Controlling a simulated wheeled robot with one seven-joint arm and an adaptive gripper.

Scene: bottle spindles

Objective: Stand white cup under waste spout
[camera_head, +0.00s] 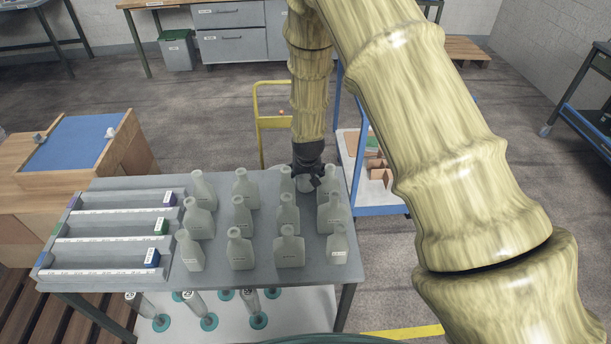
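My gripper (309,179) is black and points down over the back right part of the grey table, among pale grey-green bottles. A small pale rounded thing (305,185) shows at its fingertips; I cannot tell whether it is the white cup or part of a bottle, or whether the fingers hold it. A tiny white thing (110,132) sits at the right edge of the blue-topped wooden unit at left; it is too small to identify. I cannot make out a waste spout.
Several bottles (240,247) stand in rows on the table (215,278). A rack with white-marked rails (100,240) takes the left side. Numbered bottles on teal bases stand on the lower shelf (300,310). A blue-framed cart (380,210) stands at right, a yellow frame (257,120) behind.

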